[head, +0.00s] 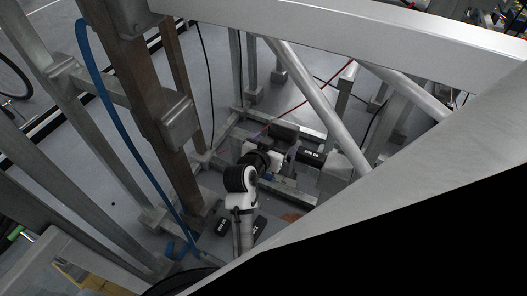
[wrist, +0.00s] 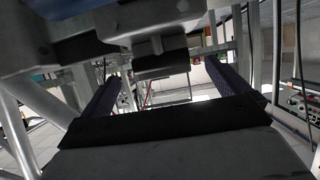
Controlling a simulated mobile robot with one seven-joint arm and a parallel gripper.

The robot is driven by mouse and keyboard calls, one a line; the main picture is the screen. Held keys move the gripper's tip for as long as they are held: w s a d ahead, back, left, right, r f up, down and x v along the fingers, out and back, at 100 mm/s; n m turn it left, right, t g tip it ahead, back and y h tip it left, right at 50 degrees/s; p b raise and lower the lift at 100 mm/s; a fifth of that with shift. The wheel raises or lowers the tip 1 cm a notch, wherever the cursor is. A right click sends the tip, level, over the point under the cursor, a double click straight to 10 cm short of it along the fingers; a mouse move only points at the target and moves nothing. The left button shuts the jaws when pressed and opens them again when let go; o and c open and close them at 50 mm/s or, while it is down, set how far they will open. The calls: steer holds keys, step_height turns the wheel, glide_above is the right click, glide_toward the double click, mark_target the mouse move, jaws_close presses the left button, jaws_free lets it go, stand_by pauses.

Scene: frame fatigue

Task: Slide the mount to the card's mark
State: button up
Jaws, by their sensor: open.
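My gripper (head: 291,153) is low among the grey metal frame bars in the head view, at the end of my white and black arm. In the wrist view my gripper (wrist: 168,78) is open, with its two dark purple fingers wide apart. A dark grey block (wrist: 160,62) hangs under a metal beam ahead, between the fingers in the picture. It may be the mount, but I cannot tell for sure. I see no contact between it and the fingers. In the head view a dark block (head: 284,130) stands just beyond my gripper. I cannot make out the card or its mark.
A wide metal beam (head: 380,38) crosses the top of the head view. A diagonal tube (head: 318,103) runs down close to my gripper. A brown post (head: 140,100) and a blue strap (head: 108,105) stand left.

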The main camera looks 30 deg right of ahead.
steer(key=b+v, duration=0.1)
steer(key=v, duration=0.9)
steer(key=shift+s+a+r, duration=0.2)
steer(key=shift+a, duration=0.1)
